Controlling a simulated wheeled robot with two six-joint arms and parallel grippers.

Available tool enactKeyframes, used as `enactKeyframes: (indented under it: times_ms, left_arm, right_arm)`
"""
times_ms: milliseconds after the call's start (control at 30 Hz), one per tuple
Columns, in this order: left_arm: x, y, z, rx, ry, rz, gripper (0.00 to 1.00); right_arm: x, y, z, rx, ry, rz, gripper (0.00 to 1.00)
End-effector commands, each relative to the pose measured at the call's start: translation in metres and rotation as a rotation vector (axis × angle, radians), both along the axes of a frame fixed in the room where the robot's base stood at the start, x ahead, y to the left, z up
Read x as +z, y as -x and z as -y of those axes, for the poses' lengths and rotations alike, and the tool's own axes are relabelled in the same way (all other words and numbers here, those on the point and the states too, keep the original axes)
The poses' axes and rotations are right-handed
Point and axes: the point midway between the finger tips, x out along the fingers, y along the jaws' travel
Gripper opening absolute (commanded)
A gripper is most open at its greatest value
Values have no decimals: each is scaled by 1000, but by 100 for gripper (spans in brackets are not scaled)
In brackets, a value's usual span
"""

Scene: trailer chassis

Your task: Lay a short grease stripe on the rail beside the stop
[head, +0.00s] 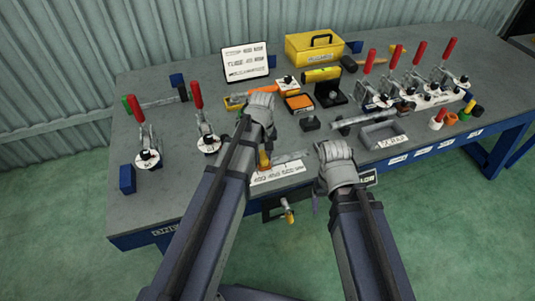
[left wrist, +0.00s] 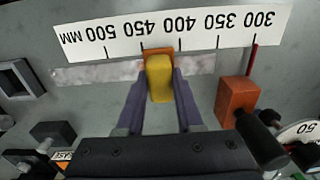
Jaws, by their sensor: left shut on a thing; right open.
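My left gripper (left wrist: 160,88) is shut on a yellow block-like tool (left wrist: 160,80) with an orange end. In the head view the tool (head: 264,160) shows beside my left forearm, over the front of the bench. Its orange end overlaps the mottled grey rail (left wrist: 95,73), close to the 400 to 450 stretch of the scale; I cannot tell whether it touches. An orange block with a thin red pointer, seemingly the stop (left wrist: 236,98), stands right of the tool, apart from it, pointer near 300. No grease stripe can be made out. My right gripper (head: 318,198) is open near the front edge.
The white millimetre scale (left wrist: 170,33) runs along the rail. Red-handled clamps (head: 200,120) stand at left and right on the bench (head: 190,185).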

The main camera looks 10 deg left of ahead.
Motion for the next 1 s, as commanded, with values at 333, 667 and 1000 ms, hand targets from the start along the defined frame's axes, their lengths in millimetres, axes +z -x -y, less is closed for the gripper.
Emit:
enactKeyframes:
  times_ms: [333, 667, 1000]
  left_arm:
    - [-1, 7, -11, 1, 1, 1, 0]
    - [-2, 19, -29, 0, 0, 0, 0]
    - [1, 19, -30, 0, -1, -1, 0]
  right_arm:
    - [-1, 0, 0, 0, 0, 0, 75]
    - [-2, 0, 0, 0, 0, 0, 75]
    - [1, 0, 0, 0, 0, 0, 75]
